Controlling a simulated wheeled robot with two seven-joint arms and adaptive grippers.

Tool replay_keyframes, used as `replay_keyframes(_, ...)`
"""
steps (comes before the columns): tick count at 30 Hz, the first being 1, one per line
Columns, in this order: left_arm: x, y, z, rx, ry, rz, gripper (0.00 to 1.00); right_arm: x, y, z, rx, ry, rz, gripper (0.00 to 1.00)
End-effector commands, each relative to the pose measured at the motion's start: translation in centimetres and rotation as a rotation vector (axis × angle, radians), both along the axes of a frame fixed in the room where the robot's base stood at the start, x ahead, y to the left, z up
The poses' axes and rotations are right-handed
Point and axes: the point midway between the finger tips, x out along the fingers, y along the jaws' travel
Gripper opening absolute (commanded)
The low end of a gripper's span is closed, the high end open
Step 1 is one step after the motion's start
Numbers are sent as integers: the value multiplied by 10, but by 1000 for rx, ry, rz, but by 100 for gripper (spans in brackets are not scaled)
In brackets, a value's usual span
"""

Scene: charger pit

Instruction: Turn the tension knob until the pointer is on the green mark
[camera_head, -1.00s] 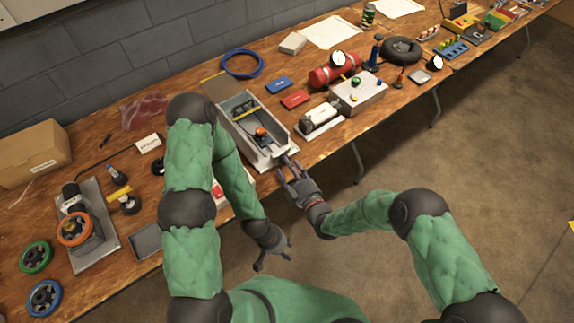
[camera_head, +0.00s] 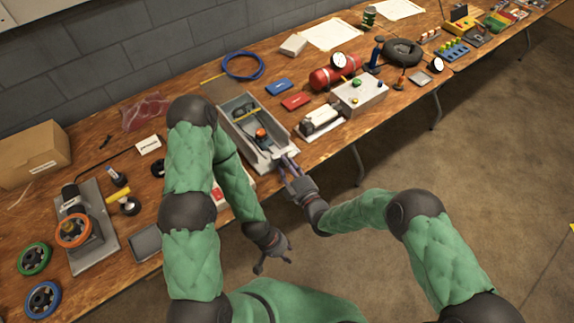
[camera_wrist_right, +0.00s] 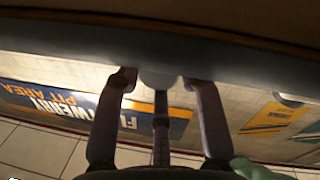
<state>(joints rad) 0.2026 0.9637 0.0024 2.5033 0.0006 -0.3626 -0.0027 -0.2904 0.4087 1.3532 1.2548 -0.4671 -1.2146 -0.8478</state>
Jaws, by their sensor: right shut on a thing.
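A long grey open-topped housing (camera_head: 277,164) lies across the table, with an orange-red part (camera_head: 261,132) and dark parts inside. My right gripper (camera_head: 288,160) is at its near end, by the table's front edge. In the right wrist view, the right gripper (camera_wrist_right: 158,84) has its fingers on both sides of a pale rounded knob (camera_wrist_right: 158,79) under a dark edge. It is shut on this knob. The pointer and the green mark cannot be made out. My left gripper (camera_head: 275,264) hangs empty in front of the table, fingers apart.
Left of the housing are a cardboard box (camera_head: 33,150), a motor plate with an orange wheel (camera_head: 74,228), and green and blue wheels. To the right are a red cylinder (camera_head: 334,74) and a grey control box (camera_head: 360,95). Open floor lies before the table.

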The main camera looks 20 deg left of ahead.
Motion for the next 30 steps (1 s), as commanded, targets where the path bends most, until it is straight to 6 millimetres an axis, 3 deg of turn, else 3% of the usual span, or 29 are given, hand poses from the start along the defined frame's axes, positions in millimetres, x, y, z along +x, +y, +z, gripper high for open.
replay_keyframes(30,0,0,-4,0,0,0,40,1,0,3,355,449,1,5)
